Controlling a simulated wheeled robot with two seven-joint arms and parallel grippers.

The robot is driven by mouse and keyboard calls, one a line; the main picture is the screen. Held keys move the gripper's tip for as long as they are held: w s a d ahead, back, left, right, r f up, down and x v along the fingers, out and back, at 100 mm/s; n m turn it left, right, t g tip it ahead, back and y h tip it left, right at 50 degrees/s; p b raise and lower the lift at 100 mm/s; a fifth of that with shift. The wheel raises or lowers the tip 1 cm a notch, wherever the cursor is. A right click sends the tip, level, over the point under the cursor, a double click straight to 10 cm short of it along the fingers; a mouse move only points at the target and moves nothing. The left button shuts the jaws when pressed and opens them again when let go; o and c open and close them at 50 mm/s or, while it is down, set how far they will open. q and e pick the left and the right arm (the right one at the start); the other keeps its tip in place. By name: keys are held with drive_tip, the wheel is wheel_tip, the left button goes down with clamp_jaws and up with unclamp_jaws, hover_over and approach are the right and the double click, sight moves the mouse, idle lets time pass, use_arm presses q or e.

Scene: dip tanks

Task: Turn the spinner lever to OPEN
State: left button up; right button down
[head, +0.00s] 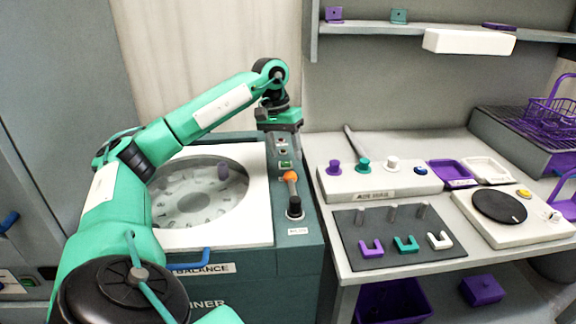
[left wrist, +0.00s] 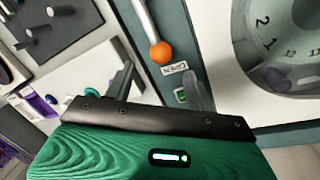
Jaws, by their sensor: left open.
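The spinner (head: 312,262) is a dark green cabinet with a white lid (head: 258,170) and a round window showing a numbered disc. Its lever, with an orange ball knob (head: 291,177), is on the panel right of the lid. The knob points away from me, towards a small green label (head: 285,163). In the left wrist view, the orange knob (left wrist: 160,52) lies just beyond my open fingers, near a small white label (left wrist: 174,68) too small to read surely. My left gripper (head: 283,130) is open and empty above the panel's far end. My right gripper is out of view.
A blue handle (head: 190,258) is on the lid's front edge. Right of the spinner, a bench holds a white block with coloured knobs (head: 363,165), a dark mat (head: 372,251) with hooks and pegs, and a turntable (head: 500,206). A shelf (head: 400,30) hangs above.

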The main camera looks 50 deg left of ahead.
use_arm(q)
wheel_tip(320, 180, up, 6)
drive_tip(key=a, duration=0.1)
drive_tip(key=shift+s+r, duration=0.25)
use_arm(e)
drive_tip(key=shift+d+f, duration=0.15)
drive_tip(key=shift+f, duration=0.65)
use_arm(q)
drive_tip(key=shift+a, duration=0.1)
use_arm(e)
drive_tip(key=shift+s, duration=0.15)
